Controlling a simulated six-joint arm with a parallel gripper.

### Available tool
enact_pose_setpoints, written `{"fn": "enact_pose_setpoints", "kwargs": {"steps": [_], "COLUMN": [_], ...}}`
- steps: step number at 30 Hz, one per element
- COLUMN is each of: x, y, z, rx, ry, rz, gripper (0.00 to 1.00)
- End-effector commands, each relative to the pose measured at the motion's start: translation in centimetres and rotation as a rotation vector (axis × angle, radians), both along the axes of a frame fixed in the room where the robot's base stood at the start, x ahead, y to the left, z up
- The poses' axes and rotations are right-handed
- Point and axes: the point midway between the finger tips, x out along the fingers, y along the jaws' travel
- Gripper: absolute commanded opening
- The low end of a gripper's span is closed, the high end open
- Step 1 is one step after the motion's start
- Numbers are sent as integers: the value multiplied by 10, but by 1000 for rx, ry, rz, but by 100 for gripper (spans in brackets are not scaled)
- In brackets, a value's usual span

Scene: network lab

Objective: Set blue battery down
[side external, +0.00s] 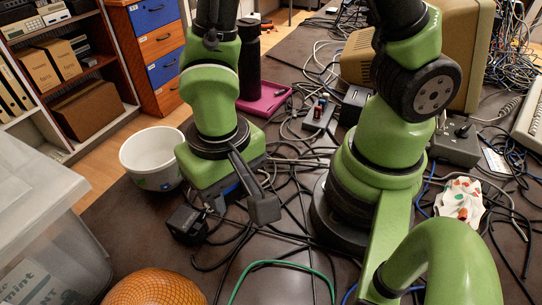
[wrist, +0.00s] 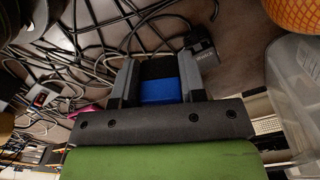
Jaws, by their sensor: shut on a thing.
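The blue battery (wrist: 160,90) has a blue body and a dark end. In the wrist view it sits between the two grey fingers of my gripper (wrist: 160,72), which is shut on it. In the side external view my gripper (side external: 246,196) is low over the dark, cable-strewn table (side external: 135,225). There only a small blue patch of the battery (side external: 230,190) shows; the rest is hidden by my gripper. I cannot tell whether the battery touches the table.
A black power adapter (side external: 187,225) is close to my gripper. A white bin (side external: 150,158), an orange patterned ball (side external: 155,288) and a clear plastic box (side external: 40,220) are to the left. Black cables and a green cable (side external: 285,265) run across the table. A pink tray (side external: 265,98) lies behind.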

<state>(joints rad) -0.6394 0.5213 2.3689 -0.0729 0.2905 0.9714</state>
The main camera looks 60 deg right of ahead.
Motion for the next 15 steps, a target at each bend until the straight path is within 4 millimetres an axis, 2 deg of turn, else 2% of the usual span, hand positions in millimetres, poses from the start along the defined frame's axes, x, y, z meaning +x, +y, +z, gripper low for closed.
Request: {"fn": "enact_pose_setpoints", "kwargs": {"steps": [1,6,10,15], "x": [13,44,58,61], "y": [-15,-69,-115,-178], "z": [0,0,1,1], "rx": [0,0,1,0], "ry": [0,0,-1,-2], "rz": [-90,-363,-570,-833], "gripper": [13,13,13,12]}}
